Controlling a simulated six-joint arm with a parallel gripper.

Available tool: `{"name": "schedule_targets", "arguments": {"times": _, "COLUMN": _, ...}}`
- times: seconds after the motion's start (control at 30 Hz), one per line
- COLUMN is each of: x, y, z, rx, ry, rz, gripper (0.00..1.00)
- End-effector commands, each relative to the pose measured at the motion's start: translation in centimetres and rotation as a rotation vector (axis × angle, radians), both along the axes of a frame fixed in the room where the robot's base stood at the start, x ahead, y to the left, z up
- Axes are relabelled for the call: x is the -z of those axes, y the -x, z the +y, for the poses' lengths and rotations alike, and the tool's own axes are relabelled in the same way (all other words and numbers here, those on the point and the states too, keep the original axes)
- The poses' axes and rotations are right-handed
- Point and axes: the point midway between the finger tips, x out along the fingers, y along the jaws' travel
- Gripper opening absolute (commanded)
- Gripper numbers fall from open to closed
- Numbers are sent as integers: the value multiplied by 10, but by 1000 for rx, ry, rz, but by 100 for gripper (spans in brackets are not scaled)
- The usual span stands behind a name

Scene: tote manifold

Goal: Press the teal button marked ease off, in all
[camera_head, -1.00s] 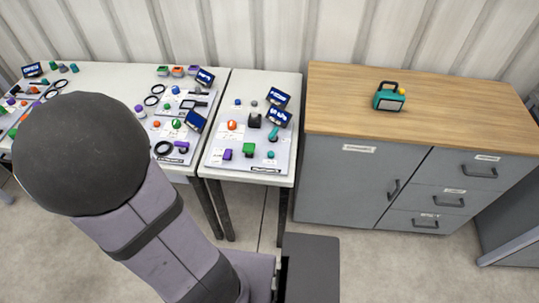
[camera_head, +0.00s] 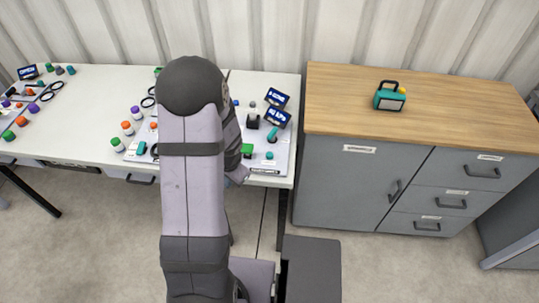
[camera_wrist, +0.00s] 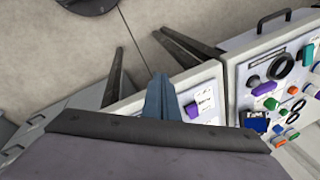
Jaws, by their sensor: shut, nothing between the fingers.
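In the head view a small round teal button (camera_head: 270,155) sits near the front right of the right-hand panel (camera_head: 283,160). A teal lever-like part (camera_head: 271,134) stands behind it. The labels are too small to read, so I cannot tell which control is marked ease off. My gripper (camera_wrist: 160,82) shows in the wrist view, shut and empty, above the front edge of a table. A purple control (camera_wrist: 191,109) is just right of it, apart from the fingers. In the head view my arm hides the gripper and the panel's left part.
Two dark displays (camera_head: 277,97) stand behind the panel. A wooden-topped cabinet (camera_head: 440,125) to the right carries a teal lantern-like object (camera_head: 389,98). Another crowded panel (camera_wrist: 240,75) shows in the wrist view.

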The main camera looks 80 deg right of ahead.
Motion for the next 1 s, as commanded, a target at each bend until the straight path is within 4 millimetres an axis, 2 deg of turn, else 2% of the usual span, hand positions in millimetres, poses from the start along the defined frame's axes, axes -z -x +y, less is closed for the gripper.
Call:
{"name": "schedule_targets", "arguments": {"times": 0.03, "x": -3, "y": 3, "z": -23, "rx": 65, "ry": 58, "rz": 3, "gripper": 0}}
{"name": "schedule_targets", "arguments": {"times": 0.2, "x": -28, "y": 24, "z": -89, "rx": 286, "ry": 252, "rz": 23, "gripper": 0}}
{"name": "schedule_targets", "arguments": {"times": 0.3, "x": -45, "y": 43, "z": -118, "rx": 414, "ry": 354, "rz": 43, "gripper": 0}}
{"name": "schedule_targets", "arguments": {"times": 0.4, "x": -60, "y": 65, "z": -137, "rx": 534, "ry": 439, "rz": 71, "gripper": 0}}
{"name": "schedule_targets", "arguments": {"times": 0.5, "x": -70, "y": 85, "z": -144, "rx": 624, "ry": 500, "rz": 106, "gripper": 0}}
{"name": "schedule_targets", "arguments": {"times": 0.63, "x": -80, "y": 102, "z": -149, "rx": 682, "ry": 554, "rz": 142, "gripper": 0}}
{"name": "schedule_targets", "arguments": {"times": 0.8, "x": -86, "y": 110, "z": -152, "rx": 703, "ry": 588, "rz": 161, "gripper": 0}}
{"name": "schedule_targets", "arguments": {"times": 1.0, "x": -85, "y": 110, "z": -152, "rx": 707, "ry": 587, "rz": 156, "gripper": 0}}
